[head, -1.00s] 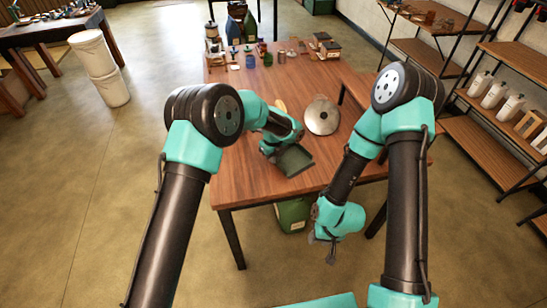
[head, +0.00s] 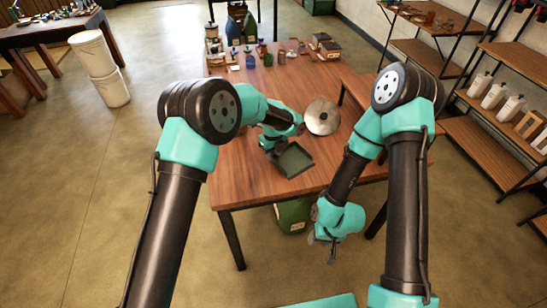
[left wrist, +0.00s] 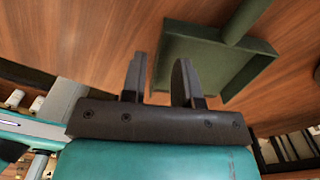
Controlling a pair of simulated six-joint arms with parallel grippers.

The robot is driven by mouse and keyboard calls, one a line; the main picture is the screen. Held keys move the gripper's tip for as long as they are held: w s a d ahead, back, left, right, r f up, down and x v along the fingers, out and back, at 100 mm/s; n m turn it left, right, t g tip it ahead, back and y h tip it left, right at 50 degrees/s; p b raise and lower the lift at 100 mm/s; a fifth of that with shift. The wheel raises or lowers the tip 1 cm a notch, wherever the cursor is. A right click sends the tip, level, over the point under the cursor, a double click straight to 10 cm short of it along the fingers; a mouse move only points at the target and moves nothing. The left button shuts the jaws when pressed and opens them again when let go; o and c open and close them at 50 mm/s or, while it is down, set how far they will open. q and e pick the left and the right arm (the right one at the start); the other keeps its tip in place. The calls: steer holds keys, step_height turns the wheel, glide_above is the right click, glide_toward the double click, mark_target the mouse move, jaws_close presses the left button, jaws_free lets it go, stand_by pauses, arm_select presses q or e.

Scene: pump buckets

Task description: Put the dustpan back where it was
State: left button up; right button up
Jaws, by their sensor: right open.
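A dark green dustpan (head: 294,159) is at the near part of the wooden table (head: 245,183), its pan side toward me. In the left wrist view the dustpan (left wrist: 215,67) lies just beyond the fingertips, its handle running up and to the right. My left gripper (head: 271,145) is at the pan's left side; in its wrist view the fingers (left wrist: 160,75) stand a little apart with the pan's side edge between them. Full contact is not clear to see. My right gripper (head: 327,250) is open and empty, low in front of the table's near edge.
A round metal lid (head: 322,117) lies right of my left forearm. Bottles and jars (head: 250,60) stand at the table's far end. A green container (head: 293,214) is under the table. Shelves (head: 480,130) line the right side. The table's left side is clear.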

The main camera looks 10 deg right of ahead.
arm_select(q)
step_height(320, 180, up, 9)
stand_by(0.3)
stand_by(0.4)
